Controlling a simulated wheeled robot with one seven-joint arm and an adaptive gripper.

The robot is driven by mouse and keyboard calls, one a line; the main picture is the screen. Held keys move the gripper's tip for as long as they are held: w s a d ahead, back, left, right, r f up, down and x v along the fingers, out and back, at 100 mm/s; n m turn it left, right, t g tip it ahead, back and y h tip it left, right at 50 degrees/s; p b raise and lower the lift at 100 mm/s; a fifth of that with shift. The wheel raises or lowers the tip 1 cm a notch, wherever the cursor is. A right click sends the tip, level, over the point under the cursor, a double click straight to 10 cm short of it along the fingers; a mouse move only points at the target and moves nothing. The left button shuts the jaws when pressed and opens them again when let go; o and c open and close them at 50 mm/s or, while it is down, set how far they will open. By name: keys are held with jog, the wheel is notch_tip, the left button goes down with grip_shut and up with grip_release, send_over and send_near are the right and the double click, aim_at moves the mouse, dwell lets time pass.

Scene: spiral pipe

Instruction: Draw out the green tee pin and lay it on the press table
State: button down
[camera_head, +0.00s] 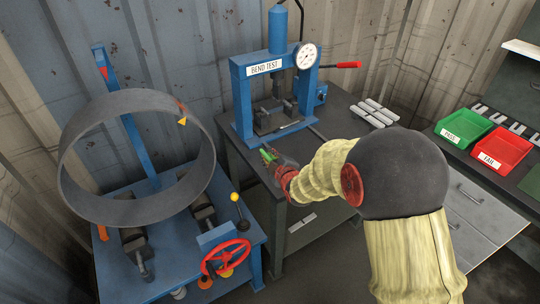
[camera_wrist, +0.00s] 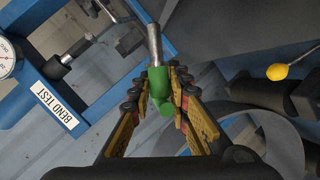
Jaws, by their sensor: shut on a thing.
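The green tee pin (camera_wrist: 158,84) has a green cross handle and a bare metal shaft. My gripper (camera_wrist: 160,80) is shut on the green handle in the wrist view. The shaft points away from the fingers, and its far end looks free. In the head view the pin (camera_head: 268,156) shows as a small green piece at the tip of my gripper (camera_head: 272,160), by the left front edge of the press table (camera_head: 340,128). My gripper and arm hide part of that table. The height of the pin over the table is hard to tell.
A blue bend test press (camera_head: 240,90) with a gauge and red-handled lever stands on the table. Several pale strips (camera_head: 375,112) lie to its right. At left, a large grey ring (camera_head: 75,195) stands on a blue roller machine. Green (camera_head: 462,128) and red (camera_head: 502,150) bins sit far right.

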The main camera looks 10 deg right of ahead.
jog(key=shift+f+b, duration=1.1)
jog(key=shift+f, duration=1.55)
jog(key=c, duration=1.6)
grip_release()
jog(key=v, duration=1.1)
jog(key=shift+w+r, duration=0.1)
jog(key=shift+s+d+r, duration=0.1)
jog(key=shift+s+r, duration=0.05)
jog(key=shift+s, duration=0.4)
